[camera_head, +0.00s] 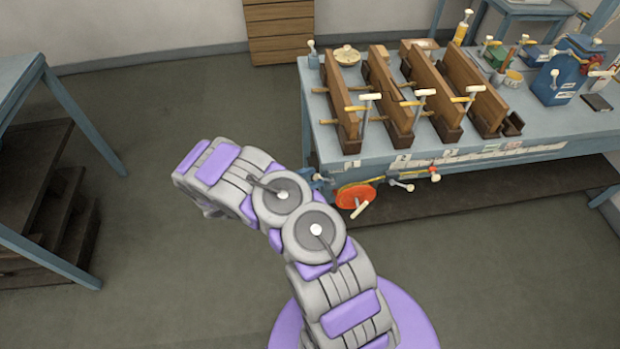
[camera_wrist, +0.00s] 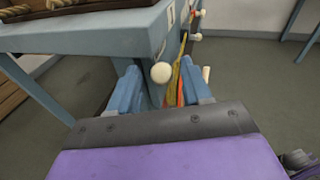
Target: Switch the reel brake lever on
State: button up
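An orange-red reel disc (camera_head: 352,196) hangs below the front edge of the workbench, with a pale handle (camera_head: 360,210) at its lower right. A lever with pale knobs (camera_head: 401,186) is right of it. I cannot tell which of these is the brake lever, or its setting. In the wrist view, my gripper (camera_wrist: 160,66) has two blue fingers spread apart at the bench corner. A round pale knob (camera_wrist: 161,73) shows between them, ungripped. The reel's orange edge (camera_wrist: 181,94) shows near the right finger. My arm hides most of the gripper in the head view.
The blue-grey workbench (camera_head: 345,150) carries several wooden clamped boards, levers and a blue machine (camera_head: 562,76). A thin yellow bar (camera_head: 405,173) runs along its front. A wooden step unit (camera_head: 50,190) and another table stand at left. The floor between is clear.

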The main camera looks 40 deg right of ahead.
jog(key=p+v, duration=0.3)
jog(key=v, duration=1.4)
jog(key=shift+a, duration=0.3)
jog(key=shift+h, duration=0.6)
jog(key=b+x, duration=0.2)
jog(key=x, duration=0.3)
jog(key=f+b+x, duration=0.1)
jog(key=b+x, duration=0.1)
jog(key=x, duration=0.4)
jog(key=f+b+x, duration=0.1)
jog(key=b+x, duration=0.1)
jog(key=x, duration=0.4)
jog(key=shift+s+f+b, duration=0.1)
jog(key=shift+f+b, duration=0.05)
jog(key=shift+b, duration=0.2)
jog(key=shift+c, duration=0.2)
grip_shut()
